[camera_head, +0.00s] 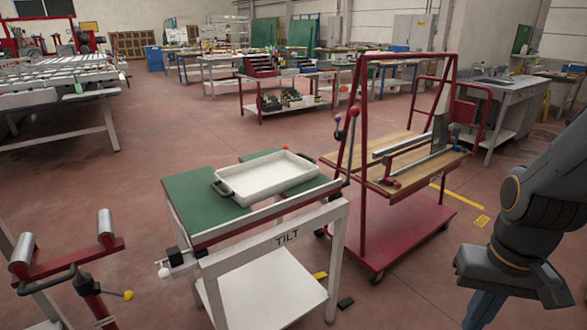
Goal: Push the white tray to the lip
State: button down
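The white tray (268,175) is a shallow rectangular tray, empty, with a dark handle showing at its left end. It sits on the green top of the tilt table (195,200), slightly askew. The lip (265,216) appears to be the raised light rail with a red side along the table's near edge. A strip of green top shows between the tray and this rail at the left; the gap narrows toward the right. My dark grey arm (515,215) is at the right, well apart from the tray. My gripper's fingers are not visible.
The table's white frame is marked TILT, with a white-ended lever (165,272) at its left corner. A red trolley (395,230) with wooden boards stands close on the right. A red roller stand (70,262) is at the lower left. Open floor lies behind the table.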

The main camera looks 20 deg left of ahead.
aim_at(251, 182)
jog(key=u, duration=0.2)
jog(key=i, duration=0.8)
jog(key=u, duration=1.2)
jog(key=i, duration=0.75)
jog(key=u, duration=0.85)
